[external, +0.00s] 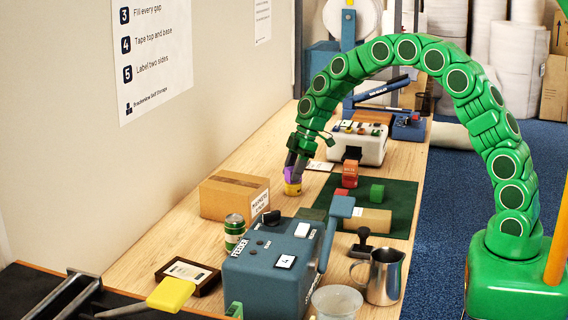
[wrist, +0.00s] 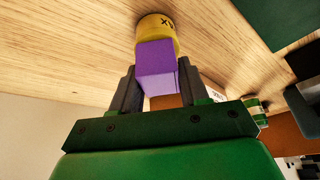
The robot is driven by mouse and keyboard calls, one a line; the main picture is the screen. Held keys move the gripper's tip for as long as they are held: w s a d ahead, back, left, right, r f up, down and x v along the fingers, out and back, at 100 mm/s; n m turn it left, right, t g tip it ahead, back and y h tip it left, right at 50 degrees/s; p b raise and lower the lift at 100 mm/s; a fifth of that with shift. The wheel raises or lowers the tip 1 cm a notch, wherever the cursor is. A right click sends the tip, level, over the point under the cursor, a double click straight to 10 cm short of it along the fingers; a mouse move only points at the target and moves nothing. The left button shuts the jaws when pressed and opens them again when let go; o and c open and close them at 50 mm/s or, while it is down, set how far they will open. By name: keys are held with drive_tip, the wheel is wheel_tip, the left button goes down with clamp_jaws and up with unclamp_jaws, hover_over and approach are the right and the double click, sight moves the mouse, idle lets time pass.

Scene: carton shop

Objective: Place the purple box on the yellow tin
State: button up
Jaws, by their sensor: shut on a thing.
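The purple box (wrist: 157,68) is between the two dark fingers of my gripper (wrist: 159,78) in the wrist view. The yellow tin (wrist: 157,27) stands on the wooden bench just beyond the box, and the box covers part of it. In the external view my gripper (external: 296,165) points down over the yellow tin (external: 292,189), with the purple box (external: 291,174) right at the tin's top. The fingers are shut on the box. I cannot tell whether the box rests on the tin or hangs slightly above it.
A cardboard carton (external: 234,195) stands close to the left of the tin. A green mat (external: 400,200) with several blocks lies to the right. A white machine (external: 358,147) is behind, and a blue feeder (external: 270,265) and green can (external: 235,230) are in front.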

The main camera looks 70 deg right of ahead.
drive_tip(key=shift+f, duration=0.1)
drive_tip(key=o, duration=1.1)
drive_tip(key=v, duration=1.2)
drive_tip(key=shift+r, duration=0.2)
drive_tip(key=s+a+r+m+g, duration=0.1)
drive_tip(key=s+a+r+m, duration=0.15)
drive_tip(key=s+a, duration=0.7)
drive_tip(key=s+a+r+m+g, duration=0.1)
drive_tip(key=s+a+r+g, duration=0.15)
drive_tip(key=s+a, duration=0.65)
drive_tip(key=s+f+m+h, duration=0.1)
drive_tip(key=s, duration=0.8)
drive_tip(key=s+m+g+h, duration=0.1)
drive_tip(key=s+m, duration=0.1)
drive_tip(key=s, duration=0.8)
drive_tip(key=s+f+m+h, duration=0.1)
drive_tip(key=s+m, duration=0.1)
drive_tip(key=s, duration=0.8)
drive_tip(key=shift+s+d+f+m+g, duration=0.1)
drive_tip(key=shift+d+f+m+g, duration=0.05)
drive_tip(key=shift+f+m+g, duration=0.15)
